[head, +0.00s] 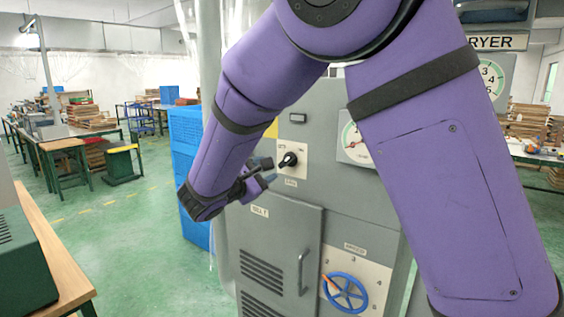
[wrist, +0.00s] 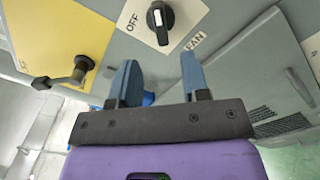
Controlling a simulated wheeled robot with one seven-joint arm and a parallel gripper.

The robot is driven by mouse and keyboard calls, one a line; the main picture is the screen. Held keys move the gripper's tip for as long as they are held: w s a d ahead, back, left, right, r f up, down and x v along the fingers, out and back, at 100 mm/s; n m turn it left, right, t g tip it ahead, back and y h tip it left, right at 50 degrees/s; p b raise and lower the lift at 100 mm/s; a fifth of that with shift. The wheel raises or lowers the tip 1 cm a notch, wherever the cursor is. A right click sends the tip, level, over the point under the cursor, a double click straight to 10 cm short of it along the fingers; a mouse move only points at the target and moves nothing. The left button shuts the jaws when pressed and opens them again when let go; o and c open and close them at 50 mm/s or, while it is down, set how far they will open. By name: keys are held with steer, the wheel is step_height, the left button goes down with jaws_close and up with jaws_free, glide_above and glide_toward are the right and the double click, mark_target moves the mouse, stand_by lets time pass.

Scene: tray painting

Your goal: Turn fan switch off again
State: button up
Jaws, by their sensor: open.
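The fan switch is a black rotary knob (head: 288,159) on a white plate on the front of the grey machine (head: 315,190). In the wrist view the knob (wrist: 160,20) is at the top middle, with the word OFF to its left and a FAN label at its lower right. The knob's long side runs roughly up and down there, with a white mark on its face. My gripper (head: 266,172) is open and empty, its two blue-grey fingers (wrist: 161,75) spread below the knob in the wrist view, apart from it. In the head view it is just left of and below the knob.
A yellow panel (wrist: 60,40) with a black crank handle (wrist: 70,72) lies left of the switch in the wrist view. Below the switch is a door with a handle (head: 303,270); to its right are a gauge (head: 354,141) and a blue handwheel (head: 345,292).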

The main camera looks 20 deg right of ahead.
mark_target(283, 163)
steer(key=x, duration=0.9)
jaws_close()
